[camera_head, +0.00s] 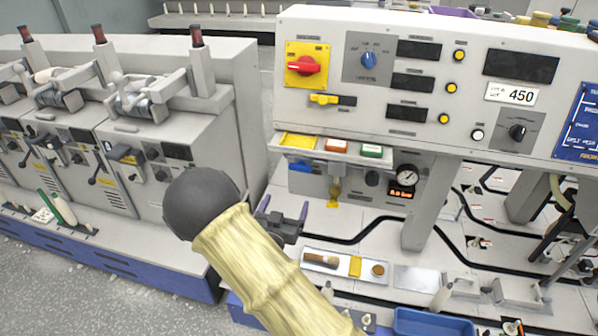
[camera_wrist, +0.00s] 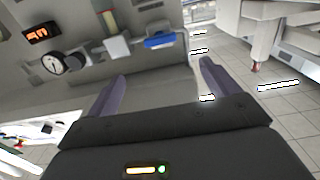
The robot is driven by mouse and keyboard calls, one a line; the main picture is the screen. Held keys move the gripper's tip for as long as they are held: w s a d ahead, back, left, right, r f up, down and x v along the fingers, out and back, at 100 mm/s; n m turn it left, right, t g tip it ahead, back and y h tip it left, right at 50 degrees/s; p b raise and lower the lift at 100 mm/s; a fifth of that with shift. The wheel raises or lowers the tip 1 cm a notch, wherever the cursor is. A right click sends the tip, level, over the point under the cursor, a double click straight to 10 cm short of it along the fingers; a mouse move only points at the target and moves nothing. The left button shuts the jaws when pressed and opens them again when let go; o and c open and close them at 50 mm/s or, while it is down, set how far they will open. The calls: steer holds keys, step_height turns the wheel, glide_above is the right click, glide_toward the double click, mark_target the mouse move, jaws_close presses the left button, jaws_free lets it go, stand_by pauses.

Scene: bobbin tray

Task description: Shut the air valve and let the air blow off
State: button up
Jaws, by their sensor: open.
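The blue valve handle (camera_head: 301,166) sits at the left of the air unit under the control panel; it lies level across the picture. It also shows in the wrist view (camera_wrist: 160,40), ahead of my fingers. A round white pressure gauge (camera_head: 407,177) and a lit orange display (camera_head: 401,194) sit to its right; the digits are too small to read surely. My gripper (camera_head: 284,212) is open and empty, below and in front of the handle, apart from it. In the wrist view, the gap between my two purple fingers (camera_wrist: 163,72) is clear.
A shelf with yellow, orange and green items (camera_head: 334,147) juts out above the valve. Grey winding machines (camera_head: 170,150) stand at the left.

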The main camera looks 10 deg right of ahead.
mark_target(299, 170)
steer(key=p+x, duration=0.2)
steer(key=x, duration=1.3)
steer(key=c, duration=1)
